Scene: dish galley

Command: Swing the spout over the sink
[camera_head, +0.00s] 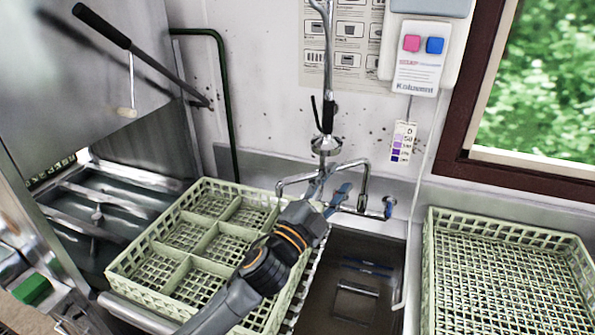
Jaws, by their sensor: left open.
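The chrome spout (293,180) is part of the wall tap behind the sink. It runs left from the tap and its bent end hangs by the back edge of the left rack, left of the sink basin (345,300). My left gripper (333,186) is open at the spout's middle, its two blue-grey fingers pointing toward the wall. The fingers overlap the pipe in the picture; I cannot tell whether they touch it. My gripper hides part of the tap. The right gripper is not in view.
A pale green divided rack (150,272) lies left of the sink, under my left arm. Another green rack (500,270) lies right of it. A spray head (327,145) hangs above the tap. A steel dishwasher hood (90,60) with a black-gripped lever (100,25) stands left.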

